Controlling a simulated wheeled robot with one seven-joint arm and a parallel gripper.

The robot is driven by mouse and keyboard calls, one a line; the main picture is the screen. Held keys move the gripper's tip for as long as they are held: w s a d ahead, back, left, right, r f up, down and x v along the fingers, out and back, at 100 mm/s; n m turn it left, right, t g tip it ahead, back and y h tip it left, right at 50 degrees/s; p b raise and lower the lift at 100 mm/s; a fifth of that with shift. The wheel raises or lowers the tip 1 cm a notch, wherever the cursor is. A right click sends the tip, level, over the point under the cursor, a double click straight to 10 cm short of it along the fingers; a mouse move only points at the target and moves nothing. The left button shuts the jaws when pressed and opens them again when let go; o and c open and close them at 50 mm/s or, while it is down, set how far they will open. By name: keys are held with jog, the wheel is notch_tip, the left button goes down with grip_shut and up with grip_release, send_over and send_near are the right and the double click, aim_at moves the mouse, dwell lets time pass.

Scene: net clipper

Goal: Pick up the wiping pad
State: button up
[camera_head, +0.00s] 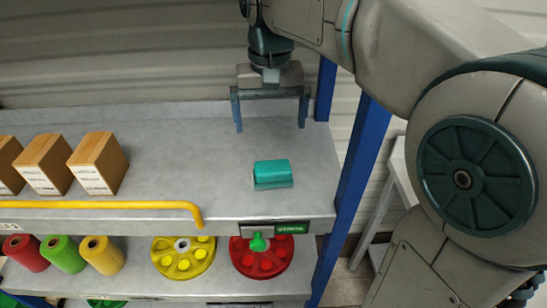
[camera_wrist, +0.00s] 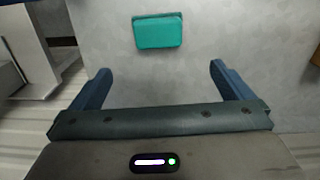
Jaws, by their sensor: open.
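The wiping pad looks to be the small teal block (camera_head: 273,174) lying on the upper grey shelf (camera_head: 205,165), near its right front corner. It also shows in the wrist view at the top centre (camera_wrist: 158,32). My gripper (camera_head: 270,128) is above the back of the shelf in the head view, farther back than the pad and apart from it. In the wrist view my gripper (camera_wrist: 160,82) has its two blue fingers spread wide with nothing between them, and the pad lies beyond the fingertips.
A yellow rail (camera_head: 110,205) runs along the front edge. Blue posts (camera_head: 362,155) stand at the right. Coloured spools (camera_head: 100,254) and a red wheel (camera_head: 262,262) sit on the lower shelf. The shelf around the pad is clear.

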aim_at(273, 166)
jog(key=f, duration=0.8)
jog(key=shift+s+d, duration=0.1)
jog(key=shift+s, duration=0.1)
jog(key=shift+s+f+p, duration=0.2)
jog(key=shift+f+p, duration=0.3)
jog(key=shift+f, duration=0.9)
jog(key=shift+s+f+p, duration=0.2)
jog(key=shift+f+p, duration=0.25)
jog(key=shift+f, duration=0.9)
jog(key=c, duration=0.9)
